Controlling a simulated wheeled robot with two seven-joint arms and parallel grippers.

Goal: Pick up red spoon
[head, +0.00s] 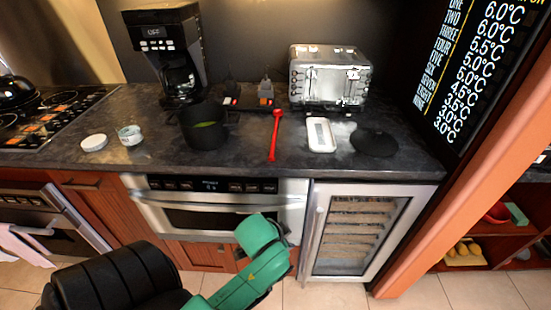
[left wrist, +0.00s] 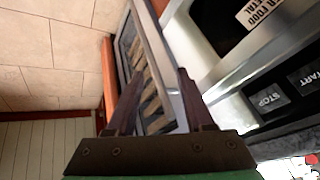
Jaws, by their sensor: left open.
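The red spoon (head: 275,135) lies on the dark countertop in the head view, its round end toward the back and its handle pointing to the counter's front edge. My left arm, black and green, reaches in below the counter, in front of the built-in microwave. In the left wrist view my left gripper (left wrist: 157,92) has its two dark fingers apart with nothing held between them. The gripper is low and apart from the spoon. The spoon cannot be made out in the left wrist view. My right gripper is not seen.
A black pot (head: 205,130) stands left of the spoon. A white dish (head: 321,135) and a black round item (head: 374,142) lie to its right. A toaster (head: 328,75) and coffee maker (head: 170,50) stand behind. The microwave drawer (head: 215,208) is below the counter.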

